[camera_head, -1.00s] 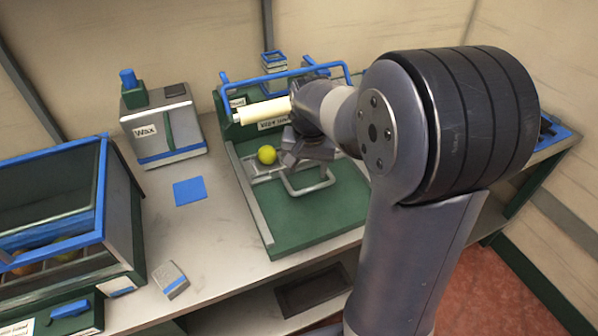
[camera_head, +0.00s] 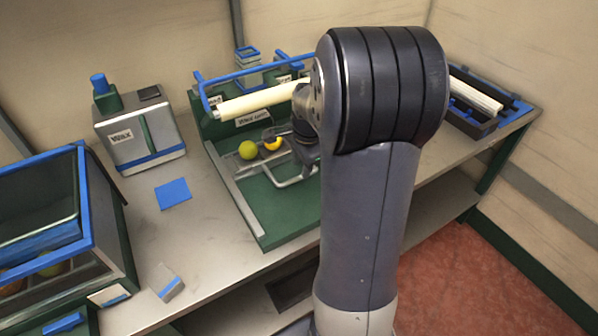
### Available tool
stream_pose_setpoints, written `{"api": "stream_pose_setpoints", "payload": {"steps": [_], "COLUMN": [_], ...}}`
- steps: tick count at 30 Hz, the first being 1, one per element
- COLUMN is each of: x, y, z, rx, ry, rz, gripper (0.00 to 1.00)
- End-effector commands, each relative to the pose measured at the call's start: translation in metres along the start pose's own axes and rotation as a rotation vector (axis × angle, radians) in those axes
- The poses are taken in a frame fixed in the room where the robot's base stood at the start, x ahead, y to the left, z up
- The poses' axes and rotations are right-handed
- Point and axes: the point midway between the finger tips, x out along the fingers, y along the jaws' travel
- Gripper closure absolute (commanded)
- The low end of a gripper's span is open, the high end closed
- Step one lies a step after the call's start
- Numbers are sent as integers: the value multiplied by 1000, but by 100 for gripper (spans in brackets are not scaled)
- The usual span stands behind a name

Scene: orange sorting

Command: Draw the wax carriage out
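The wax carriage, a grey metal frame with a loop handle (camera_head: 292,183), sits in the green bed of the wax station (camera_head: 262,222). A yellow-green fruit (camera_head: 248,150) and an orange-yellow fruit (camera_head: 272,144) rest at the carriage, below the cream roller (camera_head: 255,101). My gripper (camera_head: 306,158) is at the right side of the carriage, close to the handle. My arm hides most of it and the right part of the bed. I cannot tell whether the fingers touch the handle or whether they are open.
A grey wax box (camera_head: 140,135) with a green and blue top stands at the left, with a blue square (camera_head: 173,193) before it. A blue-framed bin (camera_head: 60,215) is at the far left. A tray with a white roller (camera_head: 475,98) is at the right.

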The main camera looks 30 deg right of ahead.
Motion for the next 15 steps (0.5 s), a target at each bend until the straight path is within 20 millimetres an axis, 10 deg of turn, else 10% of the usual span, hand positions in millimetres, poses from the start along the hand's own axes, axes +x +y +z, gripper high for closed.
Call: {"api": "stream_pose_setpoints", "payload": {"steps": [15], "x": [37], "y": [0], "z": [0], "rx": [-2], "ry": [0], "rz": [0], "gripper": [66]}}
